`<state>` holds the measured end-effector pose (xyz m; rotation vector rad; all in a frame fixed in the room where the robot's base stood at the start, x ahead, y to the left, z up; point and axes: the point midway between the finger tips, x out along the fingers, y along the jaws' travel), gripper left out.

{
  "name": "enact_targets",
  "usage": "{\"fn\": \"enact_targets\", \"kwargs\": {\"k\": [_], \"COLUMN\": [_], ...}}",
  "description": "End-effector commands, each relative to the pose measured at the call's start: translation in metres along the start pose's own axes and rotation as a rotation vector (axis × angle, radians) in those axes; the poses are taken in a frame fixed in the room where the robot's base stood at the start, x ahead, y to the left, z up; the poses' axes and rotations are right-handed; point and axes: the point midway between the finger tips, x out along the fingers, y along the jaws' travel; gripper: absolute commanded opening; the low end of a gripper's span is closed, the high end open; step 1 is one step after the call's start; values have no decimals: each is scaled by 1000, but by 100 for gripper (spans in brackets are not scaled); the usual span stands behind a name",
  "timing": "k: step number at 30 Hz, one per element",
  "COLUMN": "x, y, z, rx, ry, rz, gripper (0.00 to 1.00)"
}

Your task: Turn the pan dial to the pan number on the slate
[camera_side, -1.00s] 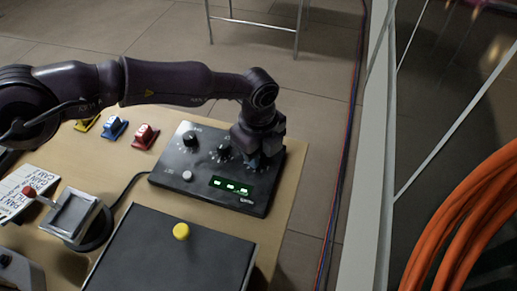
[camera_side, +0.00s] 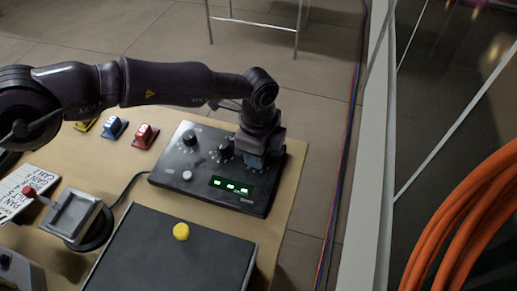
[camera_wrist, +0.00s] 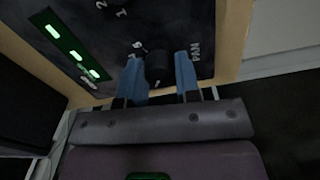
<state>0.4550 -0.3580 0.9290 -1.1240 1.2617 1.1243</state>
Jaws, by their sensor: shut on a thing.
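A dark control box (camera_side: 168,183) lies on the table with several knobs and a green lit display (camera_side: 231,187). My gripper (camera_side: 251,162) points down over the box's right-hand knob. In the wrist view, my blue fingers (camera_wrist: 159,72) are shut on a black dial (camera_wrist: 157,66), one on each side. The word PAN is printed beside it, with numbers partly in view. The dial is hidden by the gripper in the side view. The white slate (camera_side: 27,187) lies at the left with PAN, TILT, GAIN and CAM lines; its pan number is too small to read surely.
The table edge is close on the right.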

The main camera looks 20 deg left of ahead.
Motion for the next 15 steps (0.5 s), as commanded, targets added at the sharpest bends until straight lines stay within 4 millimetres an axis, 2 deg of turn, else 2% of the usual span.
{"fn": "enact_targets", "kwargs": {"k": [6,15], "x": [-1,-1], "y": [0,0], "z": [0,0], "rx": [-92,-133], "ry": [0,0], "rz": [-1,0], "gripper": [7,7]}}
